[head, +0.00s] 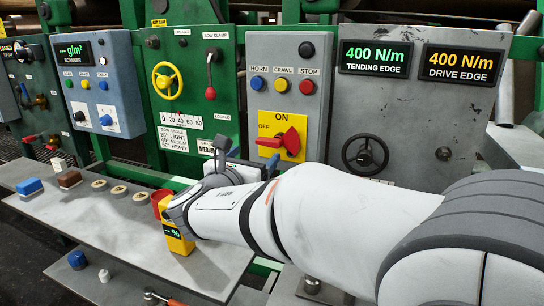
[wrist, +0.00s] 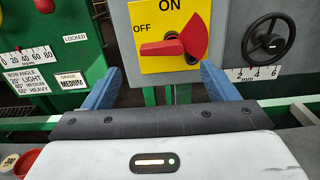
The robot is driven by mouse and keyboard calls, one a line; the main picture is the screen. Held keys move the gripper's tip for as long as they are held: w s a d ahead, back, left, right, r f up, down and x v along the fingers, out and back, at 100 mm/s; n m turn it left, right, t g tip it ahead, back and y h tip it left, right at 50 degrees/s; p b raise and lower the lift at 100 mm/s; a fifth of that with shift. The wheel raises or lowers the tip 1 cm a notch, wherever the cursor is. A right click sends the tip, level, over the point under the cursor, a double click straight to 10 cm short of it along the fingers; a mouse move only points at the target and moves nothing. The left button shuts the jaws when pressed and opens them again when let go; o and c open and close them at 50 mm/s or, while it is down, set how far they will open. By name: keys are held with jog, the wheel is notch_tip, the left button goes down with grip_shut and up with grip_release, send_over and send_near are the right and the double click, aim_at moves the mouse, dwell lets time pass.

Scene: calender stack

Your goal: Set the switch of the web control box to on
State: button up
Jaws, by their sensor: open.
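The web control box (head: 284,104) is a grey panel with horn, crawl and stop buttons above a yellow switch plate (head: 265,126). Its red rotary switch (head: 290,140) shows in both views, also in the wrist view (wrist: 163,48). The handle points left, at the OFF side; ON is marked at the top. My gripper (head: 247,154) is open and empty, in front of and below the switch. In the wrist view its blue fingers (wrist: 160,85) stand wide apart, one on each side below the red handle, not visibly touching it.
Left of the box is a green panel (head: 186,100) with a yellow handwheel and red lever. Right is a grey panel with a black handwheel (head: 365,154) and two displays. A grey table (head: 110,222) with small blocks, rings and a red cup stands below, at left.

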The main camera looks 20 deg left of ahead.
aim_at(267, 144)
jog(key=w, duration=0.7)
jog(key=shift+d, duration=0.4)
jog(key=shift+c, duration=0.4)
jog(key=c, duration=0.9)
